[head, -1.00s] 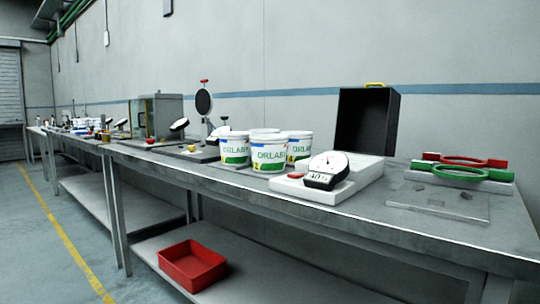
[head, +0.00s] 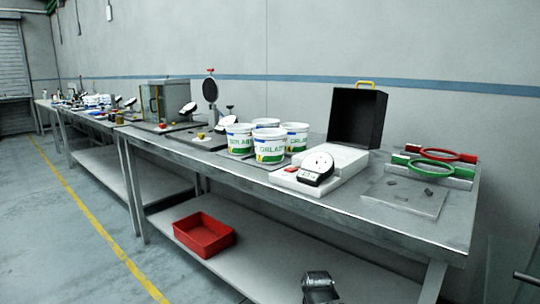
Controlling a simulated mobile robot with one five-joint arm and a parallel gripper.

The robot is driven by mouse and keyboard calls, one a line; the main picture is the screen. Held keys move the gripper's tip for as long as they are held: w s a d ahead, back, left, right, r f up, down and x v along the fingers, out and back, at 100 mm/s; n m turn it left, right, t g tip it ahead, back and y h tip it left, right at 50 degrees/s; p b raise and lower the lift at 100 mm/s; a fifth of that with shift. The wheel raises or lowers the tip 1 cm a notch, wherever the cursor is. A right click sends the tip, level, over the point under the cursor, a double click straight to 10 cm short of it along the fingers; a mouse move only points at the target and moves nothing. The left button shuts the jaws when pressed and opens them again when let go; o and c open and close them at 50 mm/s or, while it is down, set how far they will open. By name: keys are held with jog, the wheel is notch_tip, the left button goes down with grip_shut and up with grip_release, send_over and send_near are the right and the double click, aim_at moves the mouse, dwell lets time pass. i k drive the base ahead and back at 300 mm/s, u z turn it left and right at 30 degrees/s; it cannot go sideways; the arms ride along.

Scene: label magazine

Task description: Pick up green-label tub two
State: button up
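Several white tubs with green labels and "ORLAB"-like lettering stand upright in a tight group on the long grey bench, in the middle of the head view. One is the left tub (head: 239,141), one the front tub (head: 269,148), one the right tub (head: 296,138); the back tub (head: 265,122) is mostly hidden. I cannot tell which is number two. A dark grey part of my arm, apparently my gripper (head: 319,287), shows at the bottom edge, low in front of the bench and well apart from the tubs. Its fingers cannot be made out.
Red and green rings (head: 436,163) lie at the right end. Gauge stands are on the left. A red tray (head: 204,236) sits on the lower shelf (head: 270,262).

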aim_at(269, 143)
jog(key=z, duration=0.05)
jog(key=k, duration=0.1)
jog(key=z, duration=0.5)
jog(key=i, duration=0.75)
jog(key=u, duration=3.1)
